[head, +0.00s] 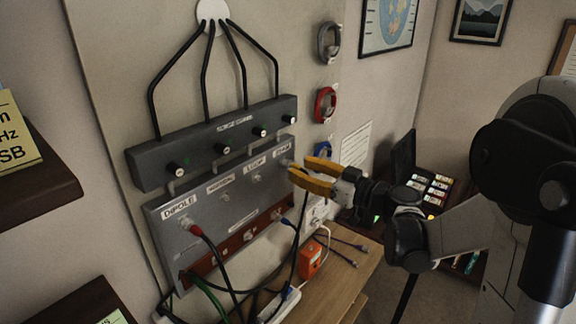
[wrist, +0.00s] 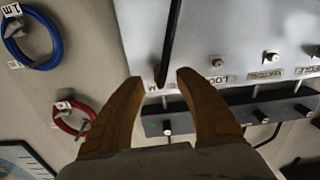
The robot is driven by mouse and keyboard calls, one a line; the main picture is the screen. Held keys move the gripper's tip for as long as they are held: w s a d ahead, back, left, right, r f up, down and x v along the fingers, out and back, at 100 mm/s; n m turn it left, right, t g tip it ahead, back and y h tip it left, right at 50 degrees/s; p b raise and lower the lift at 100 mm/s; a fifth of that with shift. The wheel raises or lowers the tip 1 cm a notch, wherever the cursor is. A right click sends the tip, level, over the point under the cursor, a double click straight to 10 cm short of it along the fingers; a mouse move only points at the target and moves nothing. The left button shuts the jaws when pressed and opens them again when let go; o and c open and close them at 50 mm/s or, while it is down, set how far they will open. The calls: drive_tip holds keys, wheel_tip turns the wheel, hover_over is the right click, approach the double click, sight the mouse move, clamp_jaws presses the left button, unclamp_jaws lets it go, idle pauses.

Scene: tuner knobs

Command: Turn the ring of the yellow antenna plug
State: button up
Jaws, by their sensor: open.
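My gripper (head: 300,168) has two orange-yellow fingers, open, at the right end of the grey antenna panel (head: 240,197), by its last socket. In the wrist view the open fingertips (wrist: 160,80) stand on either side of the end of a black cable (wrist: 170,40), close to the panel. I cannot make out a yellow plug or its ring in either view; the fingers may hide it in the head view. A red plug (head: 196,231) sits at the DIPOLE socket. Bare sockets show under the middle labels, such as one socket (wrist: 270,57).
A dark switch box (head: 215,140) with several knobs is mounted above the panel. Coiled red (head: 325,104) and blue (wrist: 35,38) cables hang on the wall to the right of the panel. A wooden desk (head: 345,280) with loose cables and an orange box (head: 311,259) lies below.

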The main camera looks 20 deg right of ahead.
sight(293, 165)
drive_tip(key=x, duration=0.4)
drive_tip(key=shift+w+a, duration=0.1)
drive_tip(key=shift+w, duration=0.05)
clamp_jaws()
